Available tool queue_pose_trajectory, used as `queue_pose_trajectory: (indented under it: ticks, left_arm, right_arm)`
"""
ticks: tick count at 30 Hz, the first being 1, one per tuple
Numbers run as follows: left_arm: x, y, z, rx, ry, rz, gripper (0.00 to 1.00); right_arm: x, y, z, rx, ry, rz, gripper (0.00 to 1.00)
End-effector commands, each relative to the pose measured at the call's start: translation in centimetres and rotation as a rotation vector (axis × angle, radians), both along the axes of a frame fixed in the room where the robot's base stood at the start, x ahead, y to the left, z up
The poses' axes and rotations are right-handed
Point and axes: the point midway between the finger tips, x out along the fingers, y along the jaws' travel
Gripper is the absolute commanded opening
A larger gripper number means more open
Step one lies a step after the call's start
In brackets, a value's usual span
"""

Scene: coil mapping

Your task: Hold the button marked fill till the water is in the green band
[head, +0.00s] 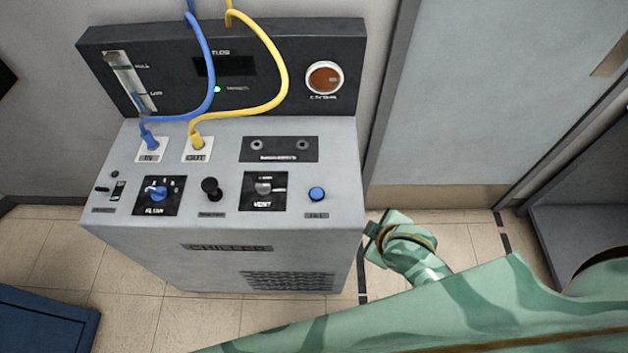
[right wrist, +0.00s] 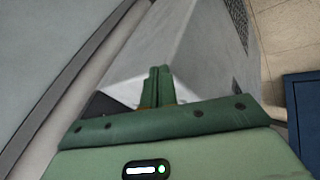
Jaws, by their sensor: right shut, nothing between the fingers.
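The fill button (head: 316,194) is a round blue button on the right of the chiller's grey top panel, with a small label below it. The level gauge (head: 126,78) is a pale upright strip at the left of the dark back panel. A green patch shows near its top and blue low down, near the lower mark; the exact water level is too small to read. My right gripper (head: 374,232) is beside the chiller's right side, apart from the button. Its fingers (right wrist: 157,87) are together and empty in the right wrist view. My left gripper is not in view.
The chiller (head: 215,245) also carries a blue hose (head: 211,60), a yellow hose (head: 284,75), a filter knob (head: 157,192), a black knob (head: 211,188), a vent knob (head: 264,187) and a red-orange round control (head: 325,78). A blue box (head: 45,325) stands at lower left.

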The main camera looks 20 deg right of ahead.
Motion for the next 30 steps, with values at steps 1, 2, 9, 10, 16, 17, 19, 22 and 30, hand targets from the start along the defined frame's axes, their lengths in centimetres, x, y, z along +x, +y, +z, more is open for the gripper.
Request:
queue_pose_trajectory:
  ticks: [1,2,9,10,16,17,19,22,30]
  left_arm:
    - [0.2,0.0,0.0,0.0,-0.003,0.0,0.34]
    - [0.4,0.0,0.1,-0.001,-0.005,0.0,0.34]
    - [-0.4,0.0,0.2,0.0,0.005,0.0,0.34]
    - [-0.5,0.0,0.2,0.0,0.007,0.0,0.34]
    - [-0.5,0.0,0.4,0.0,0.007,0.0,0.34]
    - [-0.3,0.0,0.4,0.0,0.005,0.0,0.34]
    - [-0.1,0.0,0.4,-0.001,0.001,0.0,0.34]
    - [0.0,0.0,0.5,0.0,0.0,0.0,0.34]
    - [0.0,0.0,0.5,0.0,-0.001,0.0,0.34]
  right_arm:
    - [1.4,1.2,0.4,0.023,-0.021,0.058,0.0]
    - [2.2,2.0,0.7,0.036,-0.032,0.099,0.0]
    - [8.6,9.0,4.8,0.141,-0.14,0.535,0.0]
    - [9.3,9.7,5.4,0.148,-0.15,0.604,0.0]
    - [12.2,10.2,8.5,0.17,-0.17,0.888,0.0]
    - [12.5,9.9,8.8,0.168,-0.17,0.91,0.0]
    - [13.1,9.3,9.4,0.17,-0.169,0.945,0.0]
    - [13.6,8.6,9.9,0.172,-0.169,0.968,0.0]
    - [13.8,8.4,10.2,0.177,-0.169,0.977,0.0]
